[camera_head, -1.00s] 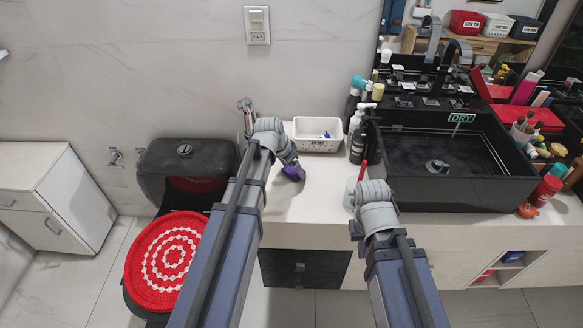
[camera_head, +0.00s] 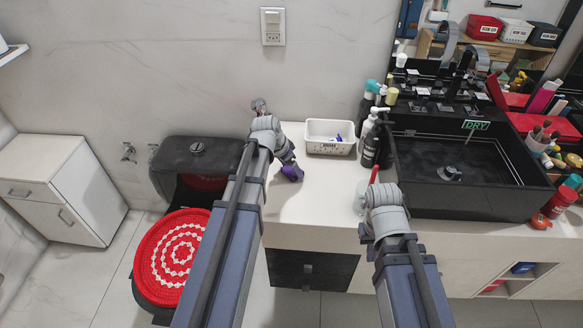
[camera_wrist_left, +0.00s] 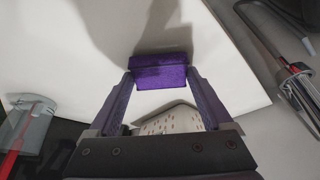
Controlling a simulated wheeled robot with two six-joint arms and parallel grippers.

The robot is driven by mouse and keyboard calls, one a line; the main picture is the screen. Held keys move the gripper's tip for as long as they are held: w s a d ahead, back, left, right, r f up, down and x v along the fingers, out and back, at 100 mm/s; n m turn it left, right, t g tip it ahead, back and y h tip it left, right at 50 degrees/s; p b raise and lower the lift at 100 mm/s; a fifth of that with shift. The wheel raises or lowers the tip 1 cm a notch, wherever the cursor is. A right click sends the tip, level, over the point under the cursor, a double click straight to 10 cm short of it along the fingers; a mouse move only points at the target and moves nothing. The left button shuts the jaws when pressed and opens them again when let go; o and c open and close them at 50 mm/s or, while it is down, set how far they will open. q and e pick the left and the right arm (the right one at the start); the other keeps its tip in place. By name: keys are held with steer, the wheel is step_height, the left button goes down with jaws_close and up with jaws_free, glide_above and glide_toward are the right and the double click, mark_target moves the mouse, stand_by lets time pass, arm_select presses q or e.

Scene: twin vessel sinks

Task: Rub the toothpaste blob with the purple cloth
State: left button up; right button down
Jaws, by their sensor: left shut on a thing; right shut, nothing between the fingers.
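The purple cloth (camera_head: 293,173) is a small folded pad, held over the left part of the white counter (camera_head: 312,205). My left gripper (camera_head: 288,168) is shut on it. In the left wrist view the cloth (camera_wrist_left: 160,72) sits between the fingertips, with its shadow on the white surface. I cannot tell whether it touches the counter. No toothpaste blob can be made out in either view. My right gripper (camera_head: 366,232) is near the counter's front edge, shut and empty, mostly hidden by its own wrist.
A white basket (camera_head: 330,147) stands behind the cloth by the wall. A toilet with a red cover (camera_head: 168,257) is left of the counter.

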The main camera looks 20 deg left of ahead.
mark_target(291, 170)
arm_select(q)
steer(key=shift+r+p, duration=2.65)
steer(key=shift+r, duration=0.25)
step_height(291, 170, up, 3)
steer(key=p, duration=0.3)
steer(key=shift+a, duration=0.15)
